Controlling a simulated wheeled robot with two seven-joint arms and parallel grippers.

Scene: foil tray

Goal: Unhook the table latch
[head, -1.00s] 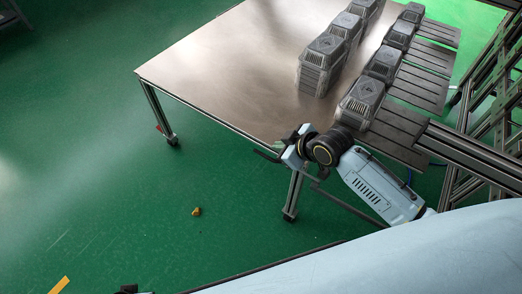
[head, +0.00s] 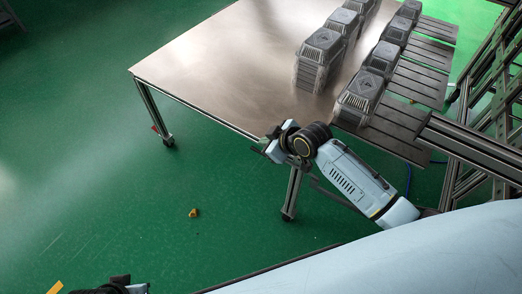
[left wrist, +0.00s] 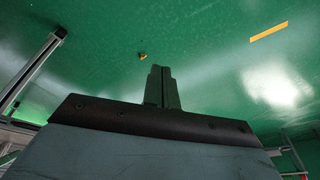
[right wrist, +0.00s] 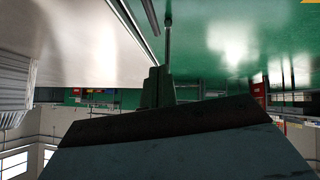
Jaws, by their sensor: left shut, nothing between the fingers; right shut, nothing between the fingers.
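I cannot make out the latch in any view. My right gripper (head: 266,150) is at the table's near edge, close to the near leg (head: 291,195). Its fingers (right wrist: 157,88) are shut and empty in the right wrist view. My left gripper (left wrist: 162,88) is shut and empty above the green floor in the left wrist view. Only a dark part of it (head: 120,285) shows at the bottom left of the head view.
Stacks of foil trays (head: 312,70) stand on the table's right part. More stacks (head: 357,98) stand on dark slats (head: 395,122) beside it, by a metal frame (head: 480,150). A small yellow object (head: 193,213) lies on the floor. The floor left of the table is clear.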

